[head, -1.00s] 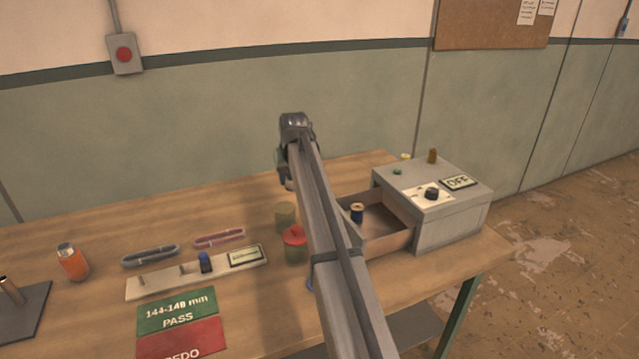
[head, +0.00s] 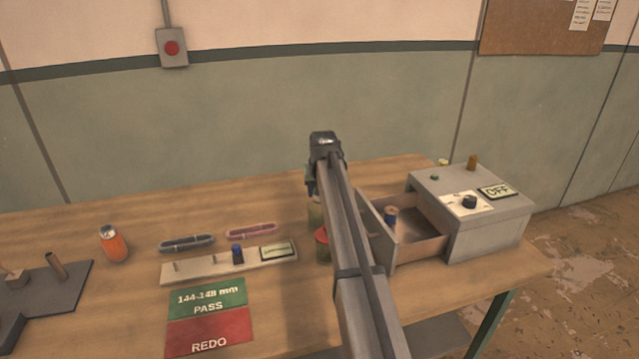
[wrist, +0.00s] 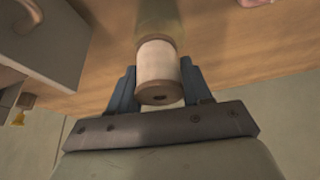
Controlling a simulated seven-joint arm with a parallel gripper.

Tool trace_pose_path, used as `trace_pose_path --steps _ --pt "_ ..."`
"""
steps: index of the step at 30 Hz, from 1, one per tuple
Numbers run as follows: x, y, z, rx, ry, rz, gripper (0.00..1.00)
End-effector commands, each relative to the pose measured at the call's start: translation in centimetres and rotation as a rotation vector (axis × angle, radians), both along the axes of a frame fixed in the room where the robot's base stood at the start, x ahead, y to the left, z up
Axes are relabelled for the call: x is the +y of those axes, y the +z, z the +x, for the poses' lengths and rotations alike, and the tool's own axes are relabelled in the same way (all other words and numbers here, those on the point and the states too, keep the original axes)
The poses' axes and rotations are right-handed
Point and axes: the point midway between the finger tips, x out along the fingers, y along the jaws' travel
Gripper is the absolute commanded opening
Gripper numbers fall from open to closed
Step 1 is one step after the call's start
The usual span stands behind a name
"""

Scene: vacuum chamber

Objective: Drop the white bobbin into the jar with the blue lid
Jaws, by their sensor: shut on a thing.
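My gripper (wrist: 158,75) is shut on the white bobbin (wrist: 158,62), with one blue-grey finger on each side of it. In the head view my gripper (head: 312,188) is at the far side of the table, and the bobbin cannot be made out there. A greenish jar (head: 314,214) stands just below it. In the wrist view a pale greenish cylinder (wrist: 160,16) shows just beyond the bobbin, probably this jar; I cannot tell whether they touch. No blue lid shows clearly; my arm covers part of the table.
A red-lidded jar (head: 321,246) stands nearer, partly behind my arm. An open drawer (head: 425,248) holding a blue bobbin (head: 390,219) juts from a grey box (head: 487,230) at right. A pegged board (head: 205,268) and orange can (head: 113,245) are at left.

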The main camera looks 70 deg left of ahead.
Motion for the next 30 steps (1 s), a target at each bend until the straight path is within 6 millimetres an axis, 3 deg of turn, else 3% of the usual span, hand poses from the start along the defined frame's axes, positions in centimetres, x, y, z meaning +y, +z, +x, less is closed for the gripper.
trace_pose_path --steps 9,10,19,30 --pt "0.01 -0.28 0.0 0.0 0.0 0.001 0.19" --pt "0.01 -0.28 0.0 0.0 0.0 0.001 0.51" --pt "0.01 -0.28 0.0 0.0 0.0 0.0 0.79" --pt "-0.28 0.36 -0.05 0.0 0.0 0.0 0.79"
